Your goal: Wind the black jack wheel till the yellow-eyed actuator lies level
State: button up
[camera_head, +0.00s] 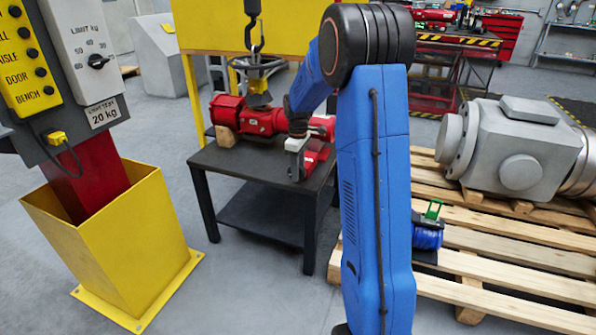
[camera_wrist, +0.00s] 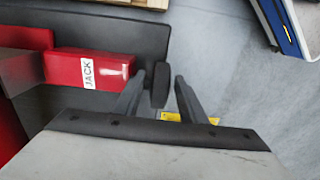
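In the wrist view a red jack box (camera_wrist: 105,72) with a white JACK label lies on a dark bench top. The black jack wheel (camera_wrist: 161,85), seen nearly edge-on, stands at its right end. My gripper (camera_wrist: 160,82) is open, with one finger on each side of the wheel and small gaps visible. In the head view my gripper (camera_head: 296,172) is at the bench's front right, by the red jack (camera_head: 312,160). The red actuator (camera_head: 250,119) lies on the bench, with a yellow part (camera_head: 259,99) on top. I cannot tell its exact tilt. My arm hides part of it.
A chain hook (camera_head: 253,35) hangs above the actuator beside a grey handwheel (camera_head: 257,63). A wooden block (camera_head: 226,136) sits at the bench's left. A yellow-based control post (camera_head: 117,240) stands left. A pallet (camera_head: 510,262) with a grey valve body (camera_head: 525,145) is right.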

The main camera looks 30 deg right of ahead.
grip_shut()
jog(key=shift+s+d+t, duration=0.1)
jog(key=shift+t, duration=0.2)
jog(key=shift+s+d+f+t+y, duration=0.1)
jog(key=shift+t+y, duration=0.5)
jog(key=shift+y, duration=0.1)
jog(key=t+y, duration=0.2)
jog(key=t, duration=0.1)
jog(key=shift+s+d+f+y, duration=0.15)
jog(key=shift+s+f+y, duration=0.05)
jog(key=shift+y, duration=0.1)
jog(key=t+y, duration=0.1)
jog(key=t, duration=0.1)
jog(key=t+y, duration=0.1)
jog(key=shift+s+f+t+y, duration=0.1)
jog(key=shift+f+t+y, duration=0.2)
jog(key=shift+f+t, duration=0.1)
jog(key=shift+f+t+y, duration=0.1)
jog(key=shift+t+y, duration=0.9)
jog(key=shift+t, duration=0.2)
